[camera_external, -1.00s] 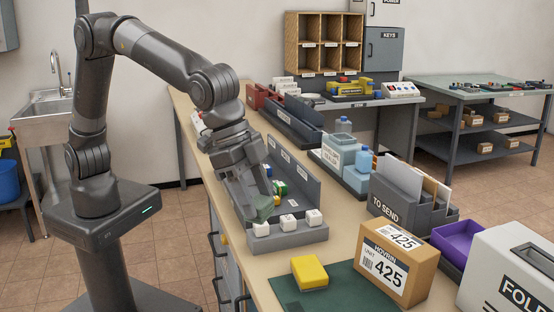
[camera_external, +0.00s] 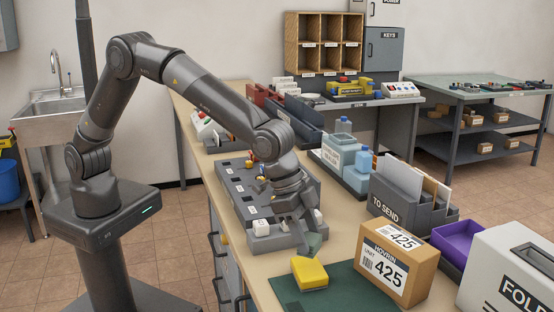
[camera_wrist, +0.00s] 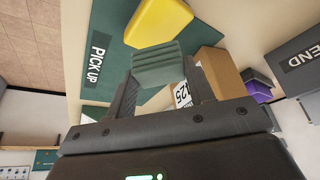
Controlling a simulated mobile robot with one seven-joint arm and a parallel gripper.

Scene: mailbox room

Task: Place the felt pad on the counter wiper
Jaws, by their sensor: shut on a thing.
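My gripper (camera_external: 307,240) is shut on a small green felt pad (camera_external: 314,243) and holds it above the front of the counter. In the wrist view the felt pad (camera_wrist: 158,66) sits between the two fingers, with the yellow counter wiper (camera_wrist: 158,20) just beyond it. The counter wiper (camera_external: 309,274) lies on the green mat (camera_external: 350,294). In the external view the pad is up and slightly right of the wiper, near it but seemingly apart from it.
A cardboard box (camera_external: 396,262) marked 425 stands right of the wiper on the mat. A grey sorter (camera_external: 250,190) with white blocks lies behind my gripper. The grey TO SEND holder (camera_external: 410,200) and a purple tray (camera_external: 455,238) stand further right.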

